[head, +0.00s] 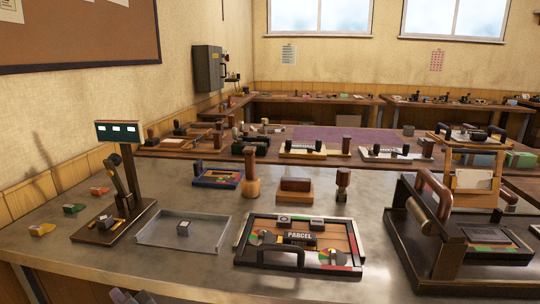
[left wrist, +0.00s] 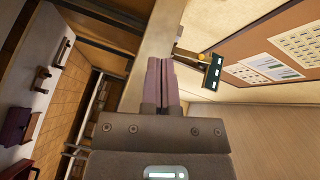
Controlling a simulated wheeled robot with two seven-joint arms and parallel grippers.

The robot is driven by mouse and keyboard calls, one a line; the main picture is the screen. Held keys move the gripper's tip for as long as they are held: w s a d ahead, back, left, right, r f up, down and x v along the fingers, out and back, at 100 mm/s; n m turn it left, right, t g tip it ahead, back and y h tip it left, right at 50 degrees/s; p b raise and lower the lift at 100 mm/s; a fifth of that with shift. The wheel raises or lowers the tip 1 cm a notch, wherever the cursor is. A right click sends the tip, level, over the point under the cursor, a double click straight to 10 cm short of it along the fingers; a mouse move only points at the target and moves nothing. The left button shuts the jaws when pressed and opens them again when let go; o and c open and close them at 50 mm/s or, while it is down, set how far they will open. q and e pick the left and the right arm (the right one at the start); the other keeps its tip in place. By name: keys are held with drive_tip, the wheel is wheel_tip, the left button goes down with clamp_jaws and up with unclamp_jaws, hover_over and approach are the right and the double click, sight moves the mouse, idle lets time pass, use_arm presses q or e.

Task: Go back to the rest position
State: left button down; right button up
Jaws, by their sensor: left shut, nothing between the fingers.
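My left gripper (head: 130,295) shows only at the bottom edge of the head view, low in front of the table edge, with most of it cut off. In the left wrist view its two fingers (left wrist: 161,82) are together with nothing between them. It is clear of the things on the table. My right gripper is in neither view.
On the metal-topped table (head: 200,260) stand a lever post on a dark base (head: 100,232), a shallow grey tray (head: 165,243) with a small block (head: 183,228), a PARCEL board (head: 300,267) and a large dark press (head: 425,250). Stamps stand behind. The table's front edge is close to my gripper.

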use_arm(q)
drive_tip(key=s+d+f+m+g+h+p, duration=0.1)
drive_tip(key=s+d+f+h, duration=0.15)
drive_tip(key=f, duration=0.65)
drive_tip(key=s+d+f+m+g+h, duration=0.1)
drive_tip(key=s+d+f+m+h, duration=0.2)
drive_tip(key=f, duration=0.6)
drive_tip(key=s+d+f+n+g+h+p, duration=0.1)
drive_tip(key=s+f+g+h, duration=0.1)
drive_tip(key=s+f, duration=0.4)
drive_tip(key=s+d+f+n+g+h, duration=0.1)
drive_tip(key=s+d+f+h, duration=0.15)
drive_tip(key=s+f, duration=0.3)
drive_tip(key=s+f+n+g+h+p, duration=0.1)
drive_tip(key=s+f+n+g, duration=0.1)
drive_tip(key=s, duration=1.3)
drive_tip(key=s+f+n+g+h, duration=0.1)
drive_tip(key=s+f+g, duration=0.2)
drive_tip(key=s, duration=1.1)
drive_tip(key=shift+s+a+f+n+g+h+p, duration=0.3)
drive_tip(key=shift+s+f+n+g+p, duration=0.1)
drive_tip(key=shift+f, duration=0.1)
